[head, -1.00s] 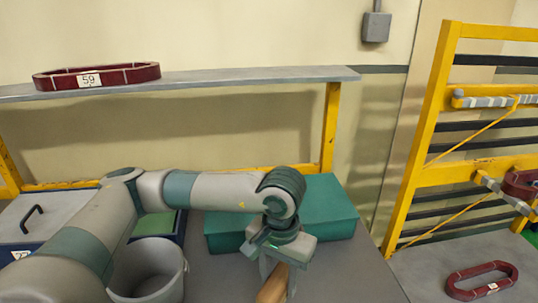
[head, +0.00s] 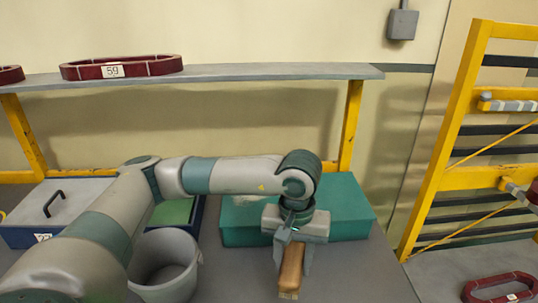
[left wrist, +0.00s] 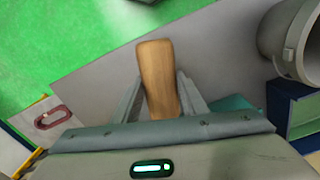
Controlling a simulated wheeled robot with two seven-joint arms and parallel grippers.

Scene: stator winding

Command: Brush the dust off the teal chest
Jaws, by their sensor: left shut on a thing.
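The teal chest (head: 348,208) stands closed on the grey table behind my left gripper, in the head view. A small pale patch shows on its lid at the left. My left gripper (head: 291,262) points down in front of the chest, shut on a brush with a wooden handle (head: 292,266). The brush's pale lower end is just visible near the bottom of the picture. The handle also shows between the fingers in the left wrist view (left wrist: 158,78). My left wrist hides part of the chest's front. My right gripper is not in view.
A grey bucket (head: 184,275) stands left of the gripper, beside a blue box with a grey handled lid (head: 82,196). A shelf (head: 235,73) with a dark red coil (head: 140,68) runs behind. A yellow rack (head: 440,150) stands right. Bare table (head: 360,275) lies right of the brush.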

